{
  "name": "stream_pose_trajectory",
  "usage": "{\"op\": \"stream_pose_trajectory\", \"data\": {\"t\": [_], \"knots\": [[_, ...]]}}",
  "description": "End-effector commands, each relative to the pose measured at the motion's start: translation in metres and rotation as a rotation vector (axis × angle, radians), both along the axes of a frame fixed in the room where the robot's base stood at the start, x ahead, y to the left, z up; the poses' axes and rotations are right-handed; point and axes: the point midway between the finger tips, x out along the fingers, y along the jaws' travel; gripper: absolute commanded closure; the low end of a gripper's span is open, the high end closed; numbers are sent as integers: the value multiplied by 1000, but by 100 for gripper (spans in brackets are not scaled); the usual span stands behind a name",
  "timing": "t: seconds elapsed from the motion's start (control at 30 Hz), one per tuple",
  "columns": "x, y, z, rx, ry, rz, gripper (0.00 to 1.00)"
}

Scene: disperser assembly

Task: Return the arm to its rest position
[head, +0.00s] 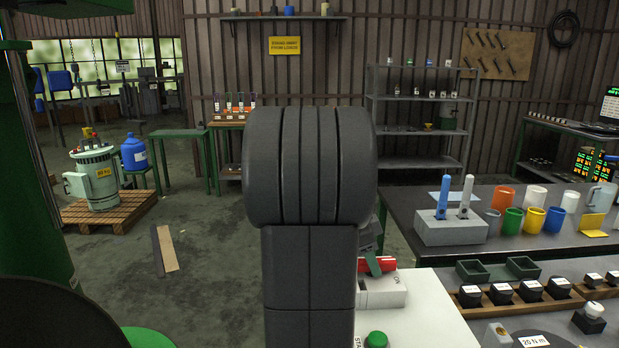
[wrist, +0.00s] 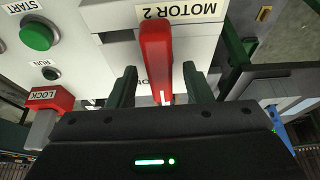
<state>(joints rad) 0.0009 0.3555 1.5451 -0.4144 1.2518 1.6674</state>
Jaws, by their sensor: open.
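My gripper (wrist: 159,69) is open in the wrist view, its two dark green fingers apart. A red handle (wrist: 156,50) of the unit labelled MOTOR 2 lies between the fingers in the picture, with a visible gap on each side. I cannot tell how deep the fingers reach around it. In the head view my dark arm stands upright in the middle and hides most of the gripper. The red handle (head: 389,264) shows just right of the arm, on the white control box (head: 430,310), with a green finger beside it.
A green START button (wrist: 36,36) and a red LOCK piece (wrist: 50,98) sit left of the handle in the wrist view. A workbench (head: 410,205) with several cups and a grey block (head: 450,229) stands at the right. The floor at left is mostly open, with a pallet (head: 125,215).

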Motion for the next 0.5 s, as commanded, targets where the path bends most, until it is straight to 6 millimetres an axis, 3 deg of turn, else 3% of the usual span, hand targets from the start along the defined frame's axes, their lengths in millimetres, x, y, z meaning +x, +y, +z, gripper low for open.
{"op": "stream_pose_trajectory", "data": {"t": [0.27,0.5], "knots": [[0,1,2,0,0,-2,55],[1,12,28,-1,-2,-16,55]]}}
